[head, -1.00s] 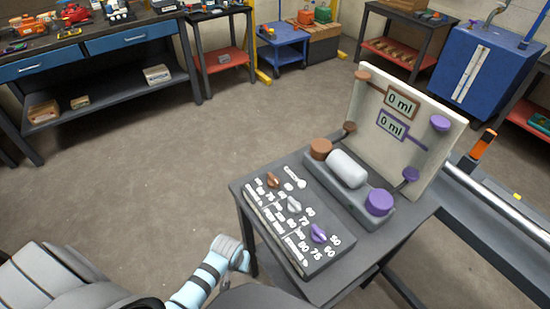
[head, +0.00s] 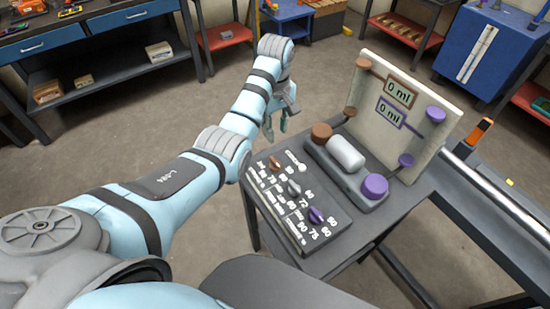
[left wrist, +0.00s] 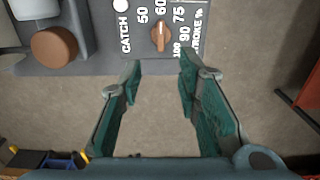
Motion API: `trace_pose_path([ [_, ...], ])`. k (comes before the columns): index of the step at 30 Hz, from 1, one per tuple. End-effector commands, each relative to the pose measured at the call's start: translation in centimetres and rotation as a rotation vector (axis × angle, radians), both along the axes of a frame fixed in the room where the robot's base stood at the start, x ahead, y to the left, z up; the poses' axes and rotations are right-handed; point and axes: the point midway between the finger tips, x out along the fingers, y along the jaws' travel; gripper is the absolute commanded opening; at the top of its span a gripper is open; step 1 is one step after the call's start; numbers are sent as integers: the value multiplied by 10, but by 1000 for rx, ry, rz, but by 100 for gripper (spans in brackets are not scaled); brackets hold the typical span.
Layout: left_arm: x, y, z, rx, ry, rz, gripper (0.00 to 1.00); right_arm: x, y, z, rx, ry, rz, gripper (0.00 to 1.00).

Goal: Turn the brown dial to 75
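The brown dial (head: 275,163) sits at the far end of the dark dial panel on the small table. It also shows at the top of the left wrist view (left wrist: 160,38), where its white mark points toward the 60. Labels 50, 60, 75, 90 and 100 run around it, with the 75 (left wrist: 179,18) to the right of the mark. My left gripper (head: 276,130) is beyond the panel's far left edge. In the left wrist view it (left wrist: 160,72) is open and empty, its fingertips apart and just short of the dial. My right gripper is not in view.
A white-grey dial (head: 294,187) and a purple dial (head: 315,214) share the panel. A white cylinder (head: 345,153) lies between a brown knob (head: 321,133) and a purple knob (head: 375,186). The upright board (head: 385,140) shows two 0 ml readouts.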

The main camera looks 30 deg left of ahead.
Motion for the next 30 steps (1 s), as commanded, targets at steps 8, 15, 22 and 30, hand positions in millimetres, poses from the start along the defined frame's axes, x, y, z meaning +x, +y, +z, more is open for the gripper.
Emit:
trace_pose_path([
  [8, -2, 0, -74, -1, 5, -2, 31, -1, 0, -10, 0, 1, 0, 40],
  [15, -1, 0, -130, 1, 1, -2, 31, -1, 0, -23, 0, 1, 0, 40],
  [22, -1, 0, -139, 0, -1, -3, 31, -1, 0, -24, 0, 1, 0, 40],
  [30, -1, 0, -138, 0, -1, -4, 7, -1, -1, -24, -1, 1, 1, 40],
])
